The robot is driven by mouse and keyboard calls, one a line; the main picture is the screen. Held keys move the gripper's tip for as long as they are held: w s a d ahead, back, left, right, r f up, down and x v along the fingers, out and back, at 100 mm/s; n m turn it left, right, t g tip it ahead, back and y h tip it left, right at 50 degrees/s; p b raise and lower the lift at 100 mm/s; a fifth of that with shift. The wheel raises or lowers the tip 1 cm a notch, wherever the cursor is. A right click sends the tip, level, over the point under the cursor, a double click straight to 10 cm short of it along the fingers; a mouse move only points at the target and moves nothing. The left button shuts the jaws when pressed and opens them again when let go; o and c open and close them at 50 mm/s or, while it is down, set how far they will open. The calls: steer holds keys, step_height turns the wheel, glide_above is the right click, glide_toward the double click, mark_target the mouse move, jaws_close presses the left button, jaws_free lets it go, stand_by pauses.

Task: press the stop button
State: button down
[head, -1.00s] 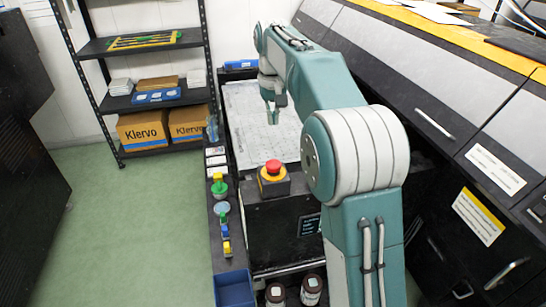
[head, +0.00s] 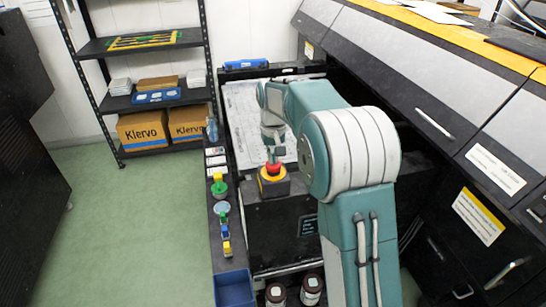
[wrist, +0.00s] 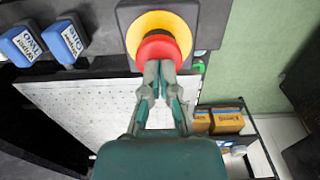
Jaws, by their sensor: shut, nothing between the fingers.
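The stop button is a red mushroom head (head: 273,168) on a yellow ring (head: 273,183) and a dark box. In the wrist view the red head (wrist: 158,48) sits inside the yellow ring (wrist: 178,27), in front of the fingertips. My gripper (head: 272,156) is shut and empty, pointing down at the button. In the wrist view my gripper (wrist: 160,68) has its closed fingertips overlapping the lower edge of the red head. They look at or very near its surface; I cannot tell whether they touch or whether the head is pushed in.
A narrow ledge with small colored items (head: 220,188) runs left of the button box. A blue bin (head: 234,289) and dark bottles (head: 311,287) are at the front. A white dotted sheet (head: 243,115) lies behind. The slanted machine cabinet (head: 430,110) bounds the right.

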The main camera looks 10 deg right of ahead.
steer(key=shift+f, duration=0.95)
steer(key=shift+s+f, duration=0.25)
steer(key=shift+f, duration=0.05)
step_height(320, 180, up, 13)
steer(key=shift+w+r, duration=0.15)
steer(key=shift+r, duration=0.05)
